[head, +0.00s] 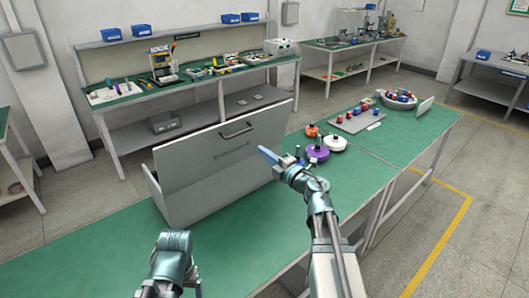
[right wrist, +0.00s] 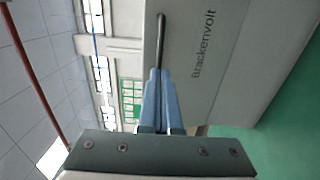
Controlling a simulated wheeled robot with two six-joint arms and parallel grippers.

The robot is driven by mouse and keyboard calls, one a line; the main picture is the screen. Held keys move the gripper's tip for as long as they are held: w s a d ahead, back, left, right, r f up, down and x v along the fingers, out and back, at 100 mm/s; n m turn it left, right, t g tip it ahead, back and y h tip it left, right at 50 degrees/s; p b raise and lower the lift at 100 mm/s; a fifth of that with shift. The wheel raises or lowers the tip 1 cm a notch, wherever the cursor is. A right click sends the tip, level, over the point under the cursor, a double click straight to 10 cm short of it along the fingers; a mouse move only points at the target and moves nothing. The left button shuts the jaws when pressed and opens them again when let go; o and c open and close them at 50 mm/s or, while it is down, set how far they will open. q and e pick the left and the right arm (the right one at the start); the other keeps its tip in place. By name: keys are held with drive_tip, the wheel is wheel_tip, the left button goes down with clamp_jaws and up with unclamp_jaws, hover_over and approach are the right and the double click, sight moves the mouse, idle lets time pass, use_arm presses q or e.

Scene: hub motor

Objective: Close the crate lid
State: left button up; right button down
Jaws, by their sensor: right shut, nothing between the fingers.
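The grey crate (head: 188,207) stands on the green bench left of centre in the head view. Its lid (head: 205,155) is open, a broad panel standing up with a dark handle (head: 236,131) near its top edge. In the right wrist view the lid (right wrist: 195,90) carries the word "Brackenvolt", with the handle (right wrist: 160,35) beyond my fingertips. My right gripper (head: 266,154) is shut and empty, its blue fingers close to the right part of the lid. The fingers (right wrist: 160,75) also show in the wrist view; contact cannot be told. Part of my left arm shows at the bottom, its gripper out of view.
Purple-and-white hub parts (head: 316,152), an orange-topped part (head: 312,131) and a white one (head: 335,143) stand right of the crate. A grey plate (head: 352,123) with small parts and a round tray (head: 398,104) lie farther back. The green bench (head: 95,250) left of the crate is clear.

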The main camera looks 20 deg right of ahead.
sight(240, 133)
drive_tip(key=x, duration=1)
drive_tip(key=shift+w+a, duration=0.2)
drive_tip(key=shift+w, duration=0.05)
drive_tip(key=shift+r, duration=0.1)
